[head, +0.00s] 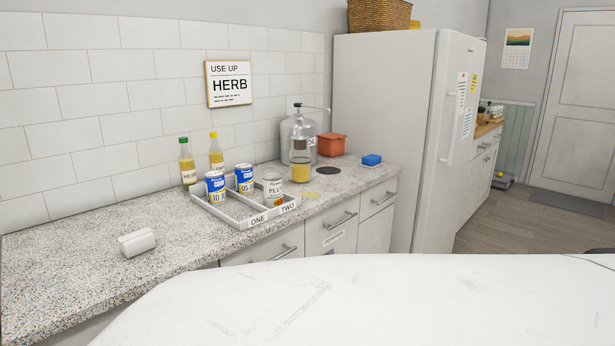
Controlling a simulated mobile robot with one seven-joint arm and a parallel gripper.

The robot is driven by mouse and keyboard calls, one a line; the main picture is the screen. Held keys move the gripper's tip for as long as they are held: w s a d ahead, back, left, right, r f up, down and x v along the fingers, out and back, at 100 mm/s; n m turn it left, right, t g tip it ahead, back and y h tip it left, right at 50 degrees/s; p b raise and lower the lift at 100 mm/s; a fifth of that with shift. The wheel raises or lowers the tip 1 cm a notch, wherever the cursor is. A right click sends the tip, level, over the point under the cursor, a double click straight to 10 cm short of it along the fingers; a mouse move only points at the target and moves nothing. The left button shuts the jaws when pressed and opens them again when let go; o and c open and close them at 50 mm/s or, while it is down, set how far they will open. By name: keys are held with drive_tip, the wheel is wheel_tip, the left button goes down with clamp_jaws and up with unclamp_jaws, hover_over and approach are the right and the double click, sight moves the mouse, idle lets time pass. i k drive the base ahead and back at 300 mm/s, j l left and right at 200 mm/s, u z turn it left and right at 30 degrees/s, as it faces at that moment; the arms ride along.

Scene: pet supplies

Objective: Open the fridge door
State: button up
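The white fridge (385,110) stands past the far end of the counter. Its side panel faces me, and its door (457,135) is seen at a steep angle on the right. The door looks shut against the body. Papers and a yellow note (473,80) are on the door front. My gripper is not in view.
A speckled counter (90,270) runs along the left wall, with a divided tray (238,217) of cans, bottles and a tipped white cup (137,242). A white surface (370,300) fills the foreground. Open wooden floor (530,225) lies right of the fridge.

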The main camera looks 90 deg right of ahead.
sight(459, 59)
drive_tip(key=z, duration=3.55)
drive_tip(key=i+l, duration=0.3)
drive_tip(key=i, duration=0.15)
drive_tip(key=i+l, duration=0.25)
drive_tip(key=i, duration=0.25)
drive_tip(key=i+l, duration=0.3)
drive_tip(key=i, duration=0.15)
drive_tip(key=i+l, duration=0.25)
drive_tip(key=i, duration=0.2)
drive_tip(key=i+l, duration=0.3)
drive_tip(key=i, duration=0.15)
drive_tip(key=i+l, duration=0.25)
drive_tip(key=i, duration=0.25)
